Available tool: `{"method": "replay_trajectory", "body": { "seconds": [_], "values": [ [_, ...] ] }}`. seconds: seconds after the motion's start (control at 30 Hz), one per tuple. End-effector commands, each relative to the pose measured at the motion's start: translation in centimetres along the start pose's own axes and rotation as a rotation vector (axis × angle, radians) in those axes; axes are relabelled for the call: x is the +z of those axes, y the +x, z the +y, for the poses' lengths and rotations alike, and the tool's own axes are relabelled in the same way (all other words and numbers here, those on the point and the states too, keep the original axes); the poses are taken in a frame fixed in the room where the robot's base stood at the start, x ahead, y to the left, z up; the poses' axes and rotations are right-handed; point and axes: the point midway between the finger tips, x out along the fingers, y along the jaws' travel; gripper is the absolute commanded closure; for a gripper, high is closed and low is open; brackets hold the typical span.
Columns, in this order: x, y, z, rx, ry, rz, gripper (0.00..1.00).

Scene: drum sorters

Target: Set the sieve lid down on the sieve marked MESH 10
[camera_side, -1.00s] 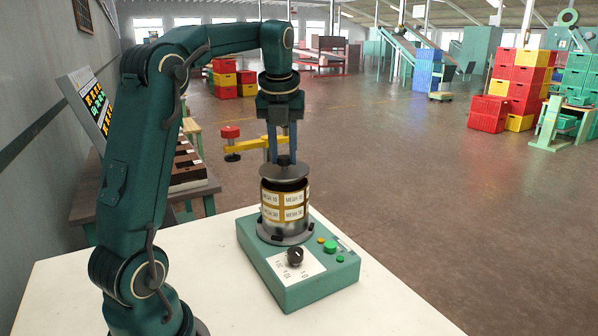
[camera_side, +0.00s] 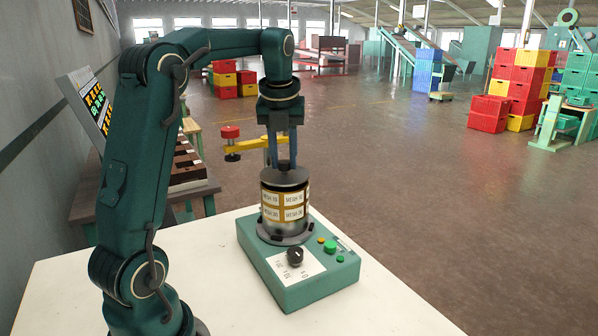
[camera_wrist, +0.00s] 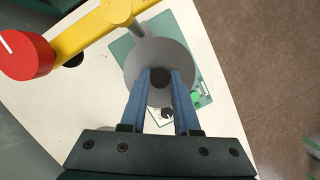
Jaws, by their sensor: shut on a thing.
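The grey sieve lid (camera_side: 284,178) is at the top of the sieve stack, its disc level. In the side view no clear gap shows between lid and stack; whether it bears full weight I cannot tell. The upper sieve of the stack carries MESH 10 labels (camera_side: 270,197), with another labelled sieve (camera_side: 271,213) beneath it. My gripper (camera_side: 282,166) is above the lid with its blue fingers pointing down. In the wrist view the fingers are shut on the lid's dark knob (camera_wrist: 160,78), and the grey lid disc (camera_wrist: 158,56) hides the sieves below.
The stack stands on a green shaker base (camera_side: 310,274) with a knob and buttons, on a white table (camera_side: 220,268). A yellow arm (camera_side: 250,145) with a red knob (camera_side: 230,132) stands close behind the stack.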

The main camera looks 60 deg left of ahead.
Motion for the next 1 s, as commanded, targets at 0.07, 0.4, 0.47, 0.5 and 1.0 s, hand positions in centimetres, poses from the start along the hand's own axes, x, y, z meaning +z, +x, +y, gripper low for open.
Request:
{"method": "replay_trajectory", "body": {
  "seconds": [0.07, 0.4, 0.47, 0.5, 1.0],
  "values": [
    [0.0, 0.2, 0.0, 0.000, 0.000, -0.001, 1.00],
    [-0.3, 0.9, 0.0, 0.000, 0.000, 0.000, 1.00],
    [-0.3, 1.1, 0.0, 0.000, 0.000, -0.001, 1.00],
    [-0.3, 1.2, 0.0, 0.000, 0.000, -0.001, 1.00],
    [-0.3, 0.9, 0.0, -0.001, 0.000, -0.001, 0.35]
  ]
}}
